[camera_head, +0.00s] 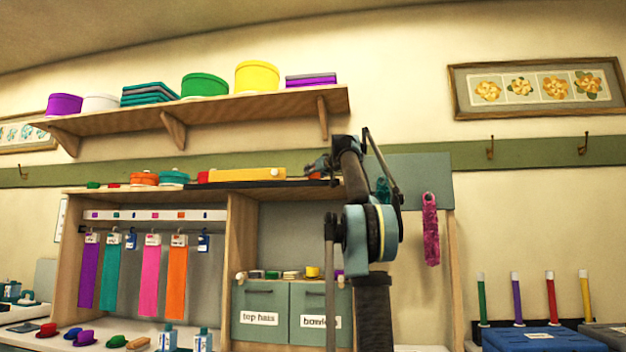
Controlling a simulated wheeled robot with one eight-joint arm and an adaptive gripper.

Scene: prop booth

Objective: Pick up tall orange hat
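I cannot make out a tall orange hat for certain. An orange-red rounded item (144,179) sits on top of the cabinet, left of a teal one (174,178); it looks low and wide. A small orange patch (299,178) shows at the right end of the cabinet top, just below and left of my gripper (312,170); its shape is too small to tell. My gripper is at the end of my raised arm, over the right part of the cabinet top. It is small and seen from behind the arm, so its fingers and anything between them are unclear.
The cabinet (240,225) has hanging coloured ribbons and labelled drawers (262,312). A yellow box (247,174) lies on its top. A wall shelf (235,106) with round boxes hangs above. Small hats (85,338) stand at lower left. Coloured wands (517,300) stand at right.

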